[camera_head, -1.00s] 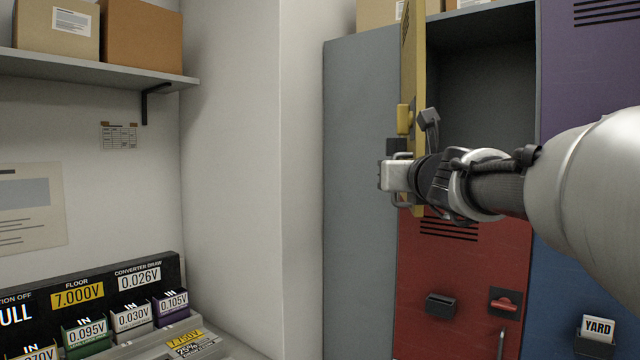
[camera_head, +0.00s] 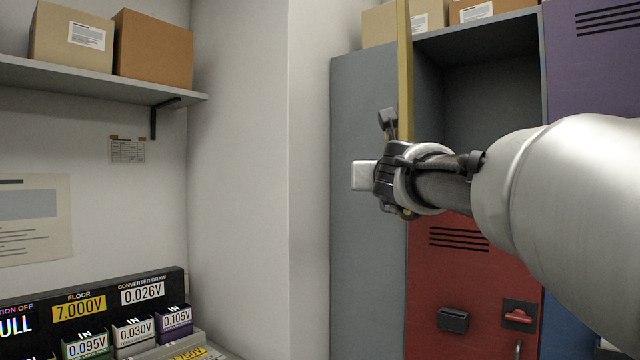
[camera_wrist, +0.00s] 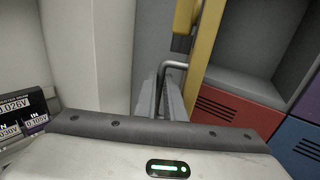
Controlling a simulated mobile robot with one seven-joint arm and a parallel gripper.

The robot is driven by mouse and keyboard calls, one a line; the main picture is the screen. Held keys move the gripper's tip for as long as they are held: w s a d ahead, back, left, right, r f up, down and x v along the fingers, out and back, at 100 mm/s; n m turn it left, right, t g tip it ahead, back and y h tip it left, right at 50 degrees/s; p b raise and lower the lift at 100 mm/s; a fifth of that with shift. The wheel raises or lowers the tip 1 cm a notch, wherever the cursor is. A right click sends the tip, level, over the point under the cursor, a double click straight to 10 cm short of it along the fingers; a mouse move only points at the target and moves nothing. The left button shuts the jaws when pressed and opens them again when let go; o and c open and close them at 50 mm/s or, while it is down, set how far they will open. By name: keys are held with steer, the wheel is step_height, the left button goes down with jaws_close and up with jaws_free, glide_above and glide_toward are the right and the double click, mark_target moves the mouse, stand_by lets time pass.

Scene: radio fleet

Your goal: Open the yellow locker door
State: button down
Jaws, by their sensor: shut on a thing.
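The yellow locker door (camera_head: 404,80) stands swung out from its locker and shows nearly edge-on in the head view. It also shows in the wrist view (camera_wrist: 204,45). My gripper (camera_head: 362,176) is at the door's outer side, with my arm reaching across the locker front from the right. In the wrist view my gripper (camera_wrist: 164,95) is shut on the door's bent metal handle (camera_wrist: 174,65). The handle is hidden behind my gripper in the head view. The open locker compartment (camera_head: 485,95) looks dark grey and empty where visible.
A red locker door (camera_head: 455,275) is below and a purple one (camera_head: 590,85) to the right, both closed. The grey locker side (camera_head: 365,200) and white wall (camera_head: 310,180) are left of the door. Boxes (camera_head: 470,12) sit on top.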

steer(key=shift+w+a+f+m+h+b, duration=0.1)
steer(key=shift+w+a+m+h+b, duration=0.35)
steer(key=shift+a+b, duration=0.5)
steer(key=shift+w+a+m+h+b, duration=0.25)
steer(key=shift+w+a+h+b, duration=0.45)
steer(key=shift+a, duration=0.3)
steer(key=c, duration=1.9)
jaws_free()
steer(key=shift+o, duration=0.2)
steer(key=shift+s, duration=0.1)
